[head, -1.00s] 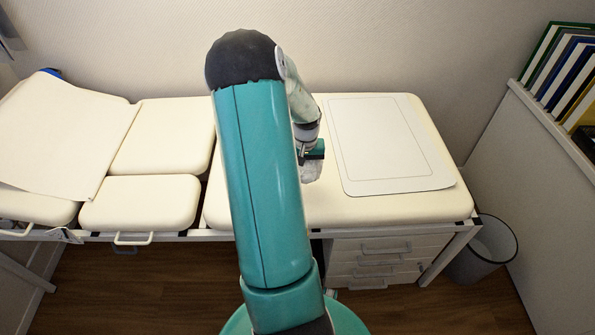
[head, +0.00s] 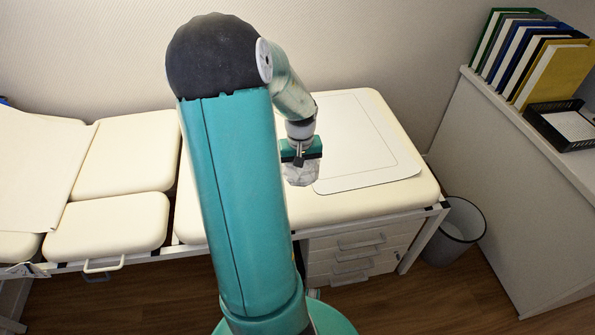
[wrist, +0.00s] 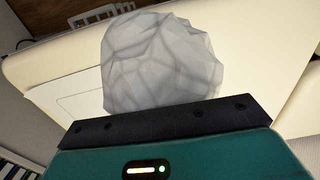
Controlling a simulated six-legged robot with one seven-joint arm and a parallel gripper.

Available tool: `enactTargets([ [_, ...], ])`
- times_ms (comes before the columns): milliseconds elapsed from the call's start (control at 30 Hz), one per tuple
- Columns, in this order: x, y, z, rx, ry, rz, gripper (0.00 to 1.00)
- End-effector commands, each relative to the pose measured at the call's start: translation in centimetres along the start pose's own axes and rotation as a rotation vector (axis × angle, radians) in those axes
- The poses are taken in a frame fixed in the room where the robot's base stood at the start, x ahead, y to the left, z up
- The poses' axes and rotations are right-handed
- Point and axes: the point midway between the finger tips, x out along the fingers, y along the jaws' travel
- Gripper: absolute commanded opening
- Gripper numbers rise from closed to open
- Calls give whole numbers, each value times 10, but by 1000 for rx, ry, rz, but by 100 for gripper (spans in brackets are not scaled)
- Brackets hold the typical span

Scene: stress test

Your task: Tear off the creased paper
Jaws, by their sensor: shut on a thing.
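My gripper (head: 300,160) is shut on a crumpled ball of white paper (head: 299,174), which shows large and creased in the wrist view (wrist: 160,60). The gripper holds it over the right part of the cream exam couch (head: 340,208), near the left edge of a flat white sheet with a thin printed outline (head: 385,172). A larger plain white paper (head: 40,175) lies over the couch's left section and hangs toward its front edge. Part of the couch is hidden behind my arm.
A grey waste bin (head: 455,232) stands on the floor right of the couch, with its open top clear. White drawers (head: 350,255) sit under the couch. At right, a cabinet holds upright folders (head: 525,50) and a black tray (head: 565,127).

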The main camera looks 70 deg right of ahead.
Motion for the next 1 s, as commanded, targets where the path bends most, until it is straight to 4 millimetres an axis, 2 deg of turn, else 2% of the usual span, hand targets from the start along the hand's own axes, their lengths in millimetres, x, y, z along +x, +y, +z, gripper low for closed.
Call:
enactTargets([
  [567,-41,0,0,1,1,0,0],
  [1000,-42,-3,-1,-5,0,1,0],
])
